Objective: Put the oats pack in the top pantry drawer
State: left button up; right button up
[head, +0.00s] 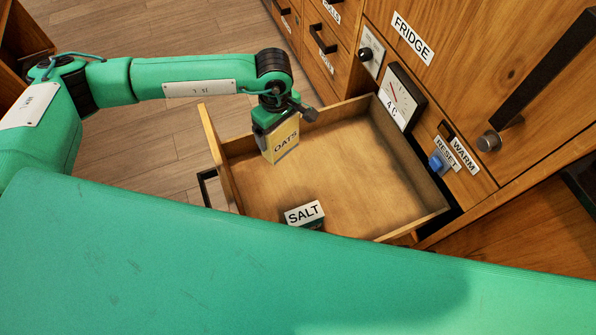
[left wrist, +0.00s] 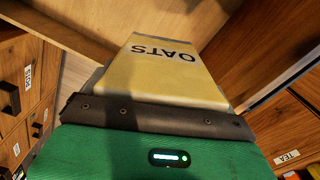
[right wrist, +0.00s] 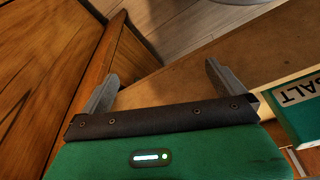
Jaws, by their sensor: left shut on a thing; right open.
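The oats pack (head: 286,143), pale yellow with a grey edge, hangs upright from my left gripper (head: 272,124) over the open drawer (head: 350,185), towards its front panel. I cannot tell whether its bottom touches the drawer floor. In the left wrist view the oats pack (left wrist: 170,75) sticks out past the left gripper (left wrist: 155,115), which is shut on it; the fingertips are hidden. My right gripper (right wrist: 165,85) is open and empty, with two grey fingers apart in the right wrist view. It is outside the head view.
A green salt pack (head: 304,214) stands at the drawer's near side; it also shows in the right wrist view (right wrist: 304,108). The drawer's middle and far side are bare. The cabinet front has a fridge handle (head: 548,65), knob (head: 488,142) and blue reset button (head: 438,162).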

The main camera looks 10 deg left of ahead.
pick_arm(q)
notch_tip(320, 180, down, 19)
jog(key=shift+b, duration=0.3)
pick_arm(e)
jog(key=shift+w+r, duration=0.15)
jog(key=shift+r, duration=0.55)
pick_arm(q)
jog(key=shift+f, duration=0.1)
jog(key=o, duration=1.1)
jog(key=shift+c, duration=0.2)
pick_arm(e)
jog(key=shift+r, duration=0.25)
